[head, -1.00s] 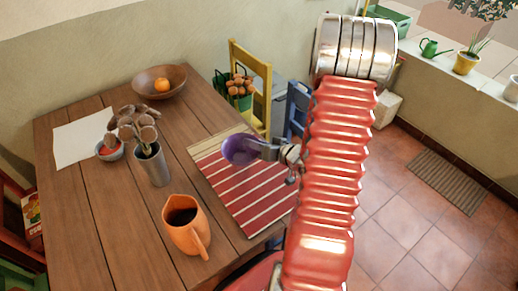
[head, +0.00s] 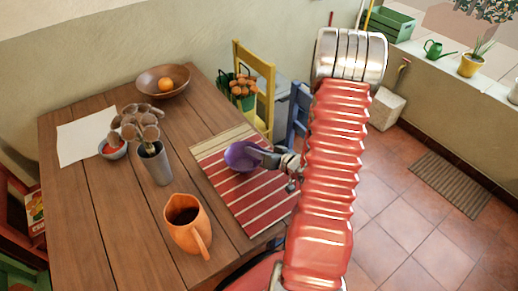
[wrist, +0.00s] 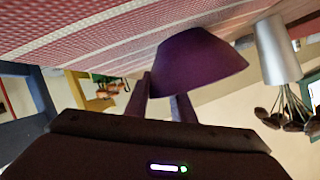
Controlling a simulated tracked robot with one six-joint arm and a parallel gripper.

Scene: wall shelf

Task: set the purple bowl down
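The purple bowl (head: 241,156) is at the red striped placemat (head: 238,205) on the wooden table. My gripper (head: 268,157) reaches it from the right, with its fingers at the bowl's side. In the wrist view the picture is upside down; the bowl (wrist: 197,62) is between the two finger ends, close to the placemat (wrist: 110,40). I cannot tell whether its base touches the mat. The fingers look shut on the bowl's near edge, though the contact is partly hidden.
An orange pitcher (head: 187,226) stands left of the placemat's front. A metal vase with dried flowers (head: 155,165) stands to the left. A wooden bowl (head: 162,82) with an orange sits at the back. A yellow chair (head: 262,100) and blue chair (head: 298,112) stand beyond the table edge.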

